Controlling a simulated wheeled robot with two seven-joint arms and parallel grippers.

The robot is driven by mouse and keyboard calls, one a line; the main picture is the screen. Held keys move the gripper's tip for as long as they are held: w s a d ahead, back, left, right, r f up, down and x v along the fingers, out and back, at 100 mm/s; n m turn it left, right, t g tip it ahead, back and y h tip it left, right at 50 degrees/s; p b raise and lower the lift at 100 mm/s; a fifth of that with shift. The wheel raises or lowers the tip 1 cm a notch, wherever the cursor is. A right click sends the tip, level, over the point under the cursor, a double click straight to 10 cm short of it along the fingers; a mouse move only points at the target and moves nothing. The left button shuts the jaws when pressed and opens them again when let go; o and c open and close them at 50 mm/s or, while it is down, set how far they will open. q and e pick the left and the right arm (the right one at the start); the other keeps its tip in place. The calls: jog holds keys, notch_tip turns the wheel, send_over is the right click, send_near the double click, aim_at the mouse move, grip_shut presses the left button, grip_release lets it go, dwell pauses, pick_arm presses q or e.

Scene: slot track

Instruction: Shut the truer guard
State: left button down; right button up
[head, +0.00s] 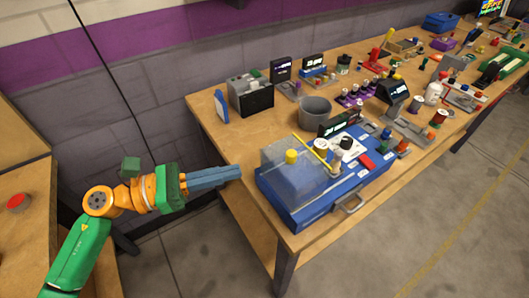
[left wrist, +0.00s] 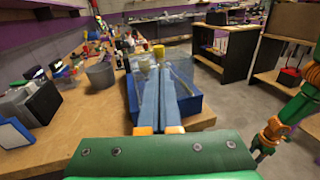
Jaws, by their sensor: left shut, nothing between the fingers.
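The truer (head: 330,207) is a blue box-shaped machine at the near left end of the long bench. Its guard (head: 283,178) looks like the clear cover with a yellow knob (head: 291,156), over the left part of the blue base. I cannot tell how far open it is. The truer also shows in the left wrist view (left wrist: 193,108), partly hidden behind my fingers. My left gripper (head: 239,172) is shut and empty, left of the truer and apart from the guard in the head view. My right arm shows at the right of the left wrist view; its gripper is not clear.
A grey bucket (head: 315,110) stands behind the truer. A dark box (head: 250,95) and a blue-framed card (head: 221,106) stand at the bench's left end. Many small parts crowd the bench further right. Bare wood lies left of the truer.

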aim_at(285, 157)
pick_arm(q)
jog(key=p+x, duration=0.3)
jog(key=x, duration=0.5)
jog(key=shift+w+d+r+p, duration=0.1)
jog(key=shift+w+d+p, duration=0.15)
jog(key=shift+p, duration=0.15)
jog(key=shift+d, duration=0.1)
pick_arm(e)
jog(key=r, duration=0.4)
jog(key=shift+a+r, duration=0.25)
jog(key=shift+r, duration=0.15)
jog(key=shift+w, duration=0.1)
pick_arm(q)
jog(key=shift+w, duration=0.1)
